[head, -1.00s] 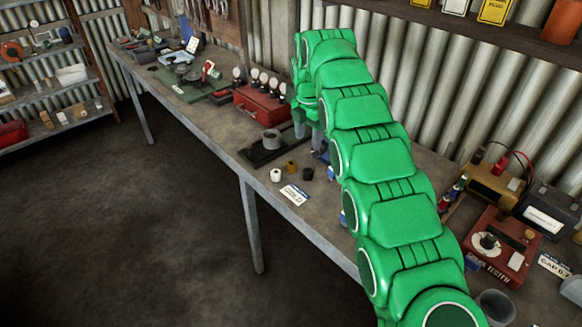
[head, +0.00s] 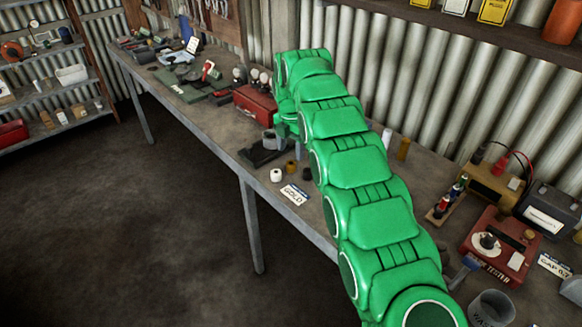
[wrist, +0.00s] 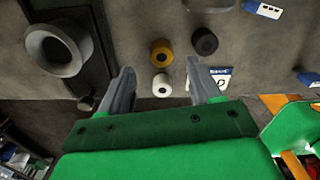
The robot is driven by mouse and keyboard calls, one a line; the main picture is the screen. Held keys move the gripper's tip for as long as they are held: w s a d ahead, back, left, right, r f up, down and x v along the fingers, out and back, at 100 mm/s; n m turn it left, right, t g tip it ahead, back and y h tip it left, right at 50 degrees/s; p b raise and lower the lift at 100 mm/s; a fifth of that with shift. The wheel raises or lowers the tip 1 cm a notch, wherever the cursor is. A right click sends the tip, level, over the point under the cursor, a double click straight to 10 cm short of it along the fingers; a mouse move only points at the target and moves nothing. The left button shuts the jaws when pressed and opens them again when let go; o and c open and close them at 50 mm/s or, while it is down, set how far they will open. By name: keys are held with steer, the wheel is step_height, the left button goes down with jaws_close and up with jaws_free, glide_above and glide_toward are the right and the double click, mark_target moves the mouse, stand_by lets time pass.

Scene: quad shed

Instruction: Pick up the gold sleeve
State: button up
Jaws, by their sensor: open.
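The gold sleeve (head: 291,167) is a small gold ring standing on the workbench between a white sleeve (head: 276,175) and a black sleeve (head: 306,173). In the wrist view the gold sleeve (wrist: 162,52) shows just beyond and between the fingertips. The white sleeve (wrist: 162,85) shows between the fingers, and the black sleeve (wrist: 204,41) lies up and right of the gold one. My gripper (wrist: 160,66) is open and empty, with both fingers visible. In the head view my arm mostly hides the gripper. A card reading GOLD (head: 294,194) lies in front of the sleeves.
A grey ring-shaped part (wrist: 55,50) on a dark base stands left of the sleeves in the wrist view. A red toolbox (head: 254,104) stands farther back along the bench. A red tester (head: 497,247) and a grey cup (head: 492,308) are at the right.

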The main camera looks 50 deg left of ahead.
mark_target(291, 163)
steer(key=shift+s+d+f, duration=0.1)
steer(key=shift+s+f, duration=0.05)
steer(key=shift+f, duration=2.35)
steer(key=c, duration=1.2)
